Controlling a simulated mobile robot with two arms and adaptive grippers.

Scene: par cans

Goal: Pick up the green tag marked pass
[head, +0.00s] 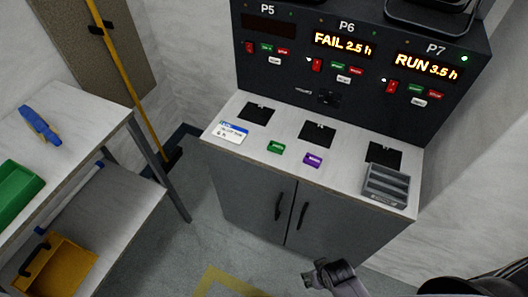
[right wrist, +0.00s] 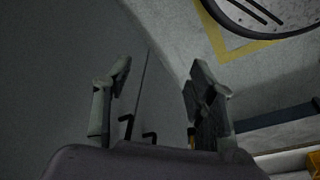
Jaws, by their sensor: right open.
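The green tag (head: 276,147) lies flat on the pale top of the grey cabinet (head: 240,190), near its front edge. Its lettering is too small to read surely. A purple tag (head: 312,160) lies just right of it. My right gripper (head: 322,271) is low at the bottom of the head view, in front of the cabinet and apart from the tags. In the right wrist view its fingers (right wrist: 158,82) are spread and empty, with dark cabinet handles (right wrist: 138,130) beyond. No tag shows in that view. My left gripper is not in view.
A white card (head: 229,131), dark square plates (head: 317,134) and a grey slotted block (head: 387,186) occupy the cabinet top. The black display panel (head: 350,90) rises behind. At left stands a table (head: 85,125) with a green tray (head: 16,188). Floor before the cabinet is clear.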

